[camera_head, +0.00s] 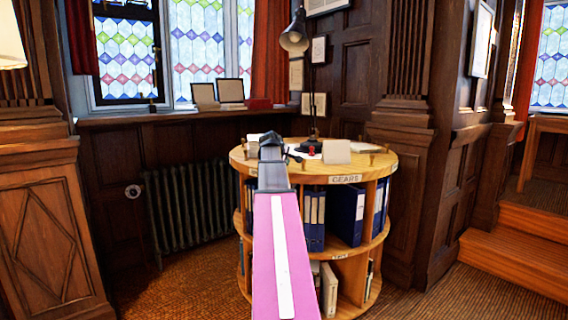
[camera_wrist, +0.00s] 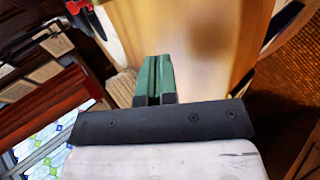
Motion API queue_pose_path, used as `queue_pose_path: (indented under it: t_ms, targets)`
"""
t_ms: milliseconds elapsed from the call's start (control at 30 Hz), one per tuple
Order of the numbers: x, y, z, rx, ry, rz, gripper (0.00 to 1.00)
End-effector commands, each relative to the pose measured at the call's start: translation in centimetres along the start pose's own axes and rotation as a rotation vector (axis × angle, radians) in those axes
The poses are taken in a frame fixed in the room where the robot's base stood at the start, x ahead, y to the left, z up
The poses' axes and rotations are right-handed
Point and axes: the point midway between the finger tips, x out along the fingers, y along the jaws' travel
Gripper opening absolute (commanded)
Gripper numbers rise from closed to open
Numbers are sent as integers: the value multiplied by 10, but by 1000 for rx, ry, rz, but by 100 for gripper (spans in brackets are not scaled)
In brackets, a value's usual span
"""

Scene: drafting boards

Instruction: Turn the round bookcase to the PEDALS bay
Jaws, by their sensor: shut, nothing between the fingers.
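The round bookcase (camera_head: 386,168) is a light wooden drum with a top and open bays below. A GEARS label (camera_head: 345,179) is on its upper rim, facing me slightly right of centre. No PEDALS label can be read in either view. My gripper (camera_head: 270,146) is at the bookcase's left front, over or in front of the top's edge; I cannot tell if it touches. In the wrist view, its green fingers (camera_wrist: 154,78) are closed together with nothing between them, close to the bookcase's wood (camera_wrist: 215,35).
Blue binders (camera_head: 345,215) stand in the upper bays. A desk lamp (camera_head: 294,40), a blank card (camera_head: 337,152) and small pegs are on the top. A radiator (camera_head: 190,205) stands behind left, a panelled pillar (camera_head: 405,150) close right. Wooden steps (camera_head: 515,250) rise at right.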

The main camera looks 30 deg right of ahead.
Motion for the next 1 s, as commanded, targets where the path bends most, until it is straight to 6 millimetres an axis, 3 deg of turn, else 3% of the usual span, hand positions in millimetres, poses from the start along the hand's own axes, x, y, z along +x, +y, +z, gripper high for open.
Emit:
queue_pose_path:
  t_ms: [633,1000]
  targets:
    - [6,5,56,-39,49,0,0]
    - [7,6,62,-46,57,0,0]
